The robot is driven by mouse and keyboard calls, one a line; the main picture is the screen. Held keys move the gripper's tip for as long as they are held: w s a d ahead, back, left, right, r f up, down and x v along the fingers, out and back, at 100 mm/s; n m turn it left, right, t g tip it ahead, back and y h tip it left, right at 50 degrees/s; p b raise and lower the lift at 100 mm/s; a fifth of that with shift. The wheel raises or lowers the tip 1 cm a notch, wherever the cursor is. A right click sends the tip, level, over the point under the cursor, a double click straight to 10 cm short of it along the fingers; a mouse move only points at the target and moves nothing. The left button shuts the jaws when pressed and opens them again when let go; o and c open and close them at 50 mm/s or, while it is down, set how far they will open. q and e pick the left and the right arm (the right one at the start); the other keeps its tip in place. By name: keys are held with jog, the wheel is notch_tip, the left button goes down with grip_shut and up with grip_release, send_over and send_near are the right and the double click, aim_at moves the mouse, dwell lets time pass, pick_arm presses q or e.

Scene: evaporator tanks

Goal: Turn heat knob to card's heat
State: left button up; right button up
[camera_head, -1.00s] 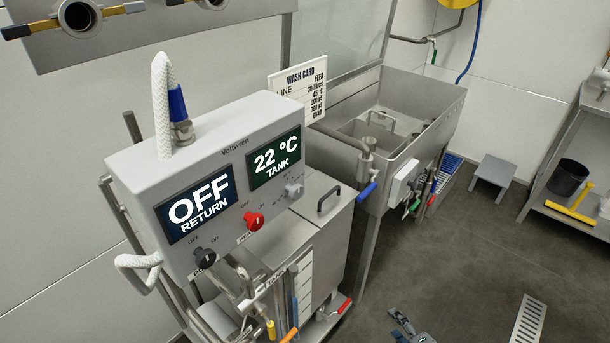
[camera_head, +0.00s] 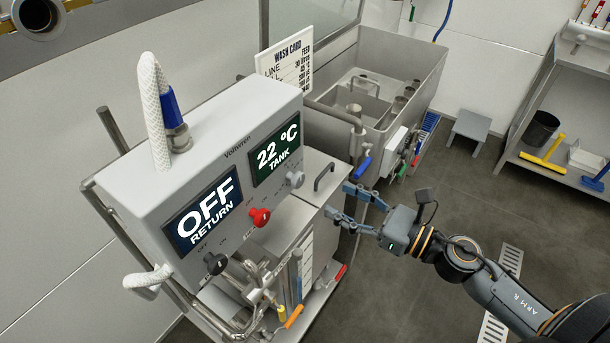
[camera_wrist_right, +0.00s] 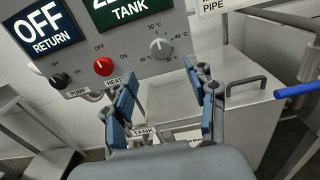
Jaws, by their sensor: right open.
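The control box (camera_head: 200,145) has a grey dial knob (camera_head: 295,179) at its right end. In the right wrist view this dial knob (camera_wrist_right: 160,46) is ringed by temperature marks, with 30 °C at the top. A red HEAT knob (camera_head: 259,217) and a black PUMP knob (camera_head: 214,263) sit to its left. The wash card (camera_head: 288,66) stands behind the box; its small lines are hard to read, one seems to give a temperature. My right gripper (camera_head: 340,200) is open and empty, right of the dial knob and apart from it. My left gripper is not in view.
The green screen (camera_head: 276,152) reads 22 °C TANK and the blue one (camera_head: 202,212) reads OFF RETURN. A steel sink (camera_head: 420,60) with a blue lever (camera_head: 365,167) stands behind.

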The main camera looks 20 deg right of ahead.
aim_at(301, 181)
jog(key=p+x, duration=0.3)
jog(key=x, duration=0.5)
jog(key=shift+w+r, duration=0.1)
jog(key=shift+r, duration=0.05)
jog(key=shift+p+x, duration=0.45)
jog(key=shift+x, duration=0.35)
jog(key=c, duration=1.1)
jog(key=shift+c, duration=0.2)
